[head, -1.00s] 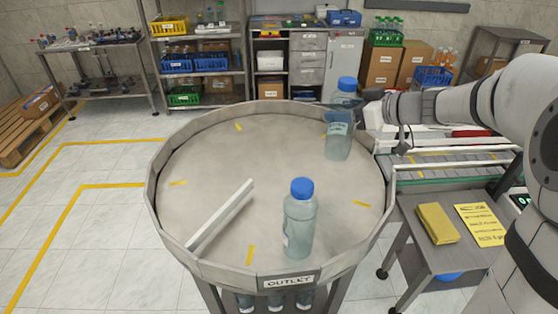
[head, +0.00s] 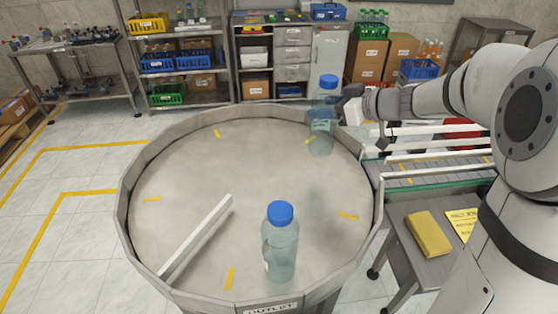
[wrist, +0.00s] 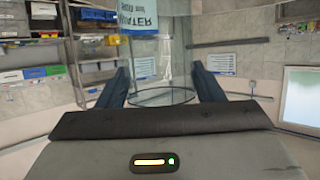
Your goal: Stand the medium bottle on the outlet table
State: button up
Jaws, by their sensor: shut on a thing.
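A clear bottle with a blue cap and a blue label (head: 322,117) is upright at the back right of the outlet table (head: 190,165). My gripper (wrist: 160,72) is shut on it from the right. In the wrist view its fingers stand on either side of the clear bottle, and the label shows above them. I cannot tell whether the bottle's base touches the table. A second clear blue-capped bottle (head: 280,248) stands upright at the table's front right, apart from my gripper. I cannot tell from size which one is the medium bottle.
A raised rim surrounds the round table. A white bar (head: 197,237) lies across its front left; the middle and back left are clear. A conveyor (head: 435,172) with white rails adjoins on the right. A side stand holds a yellow block (head: 428,234).

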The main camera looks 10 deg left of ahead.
aim_at(335, 135)
notch_tip(335, 135, down, 8)
jog(key=shift+f+p, duration=0.15)
jog(key=shift+p, duration=0.65)
jog(key=shift+f, duration=0.15)
jog(key=o, duration=1.5)
jog(key=shift+r, duration=0.2)
